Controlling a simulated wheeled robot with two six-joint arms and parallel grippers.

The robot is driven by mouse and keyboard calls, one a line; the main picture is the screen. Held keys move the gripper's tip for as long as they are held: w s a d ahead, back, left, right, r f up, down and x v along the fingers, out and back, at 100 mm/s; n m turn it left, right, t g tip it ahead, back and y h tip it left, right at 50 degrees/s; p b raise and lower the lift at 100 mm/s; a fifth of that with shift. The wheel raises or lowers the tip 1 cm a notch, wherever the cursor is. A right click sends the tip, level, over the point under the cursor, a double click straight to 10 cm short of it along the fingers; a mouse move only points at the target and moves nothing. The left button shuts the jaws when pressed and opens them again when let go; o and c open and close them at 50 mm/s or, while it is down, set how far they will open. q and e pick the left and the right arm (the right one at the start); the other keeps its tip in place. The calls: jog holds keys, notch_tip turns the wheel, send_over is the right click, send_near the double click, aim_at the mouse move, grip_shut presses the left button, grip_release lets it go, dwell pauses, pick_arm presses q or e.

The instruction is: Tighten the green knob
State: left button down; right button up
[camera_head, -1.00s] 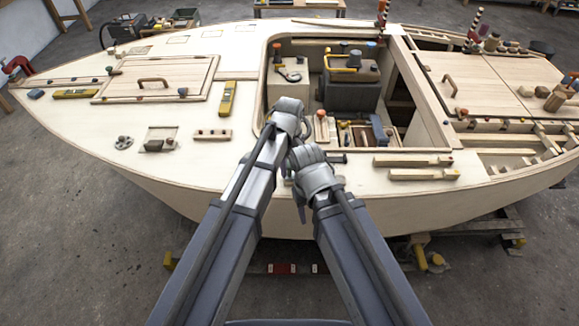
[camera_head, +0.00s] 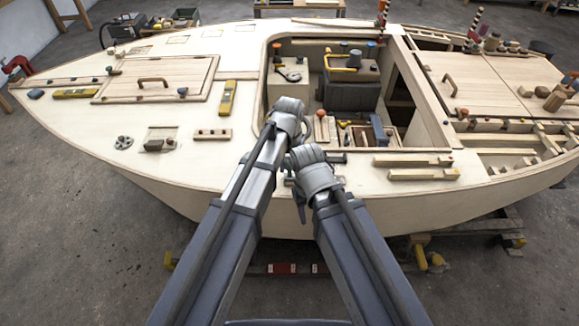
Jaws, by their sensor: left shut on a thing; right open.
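I cannot make out a green knob in the head view; my wrists cover part of the deck's near edge and the cockpit corner. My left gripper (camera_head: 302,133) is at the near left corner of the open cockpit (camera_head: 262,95). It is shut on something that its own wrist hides. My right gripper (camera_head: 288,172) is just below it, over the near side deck. It is open, its fingers mostly hidden behind the wrist. The two wrists are close together.
A yellow level (camera_head: 227,97) lies on the deck left of the cockpit, by a hatch with a wooden handle (camera_head: 154,81). A dark grey box with a yellow handle (camera_head: 346,69) stands in the cockpit. Wooden blocks (camera_head: 417,174) lie right of my wrists. The left foredeck has free room.

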pick_arm(q)
jog(key=m, duration=0.4)
jog(key=shift+w+m, duration=0.1)
jog(key=shift+m, duration=0.2)
jog(key=m, duration=0.4)
jog(key=shift+m, duration=0.3)
jog(key=m, duration=0.3)
jog(key=shift+m, duration=0.3)
jog(key=m, duration=0.4)
jog(key=shift+m, duration=0.3)
jog(key=m, duration=0.4)
jog(key=shift+m, duration=0.3)
jog(key=m, duration=0.3)
jog(key=shift+m, duration=0.3)
jog(key=m, duration=0.4)
jog(key=shift+m, duration=2.2)
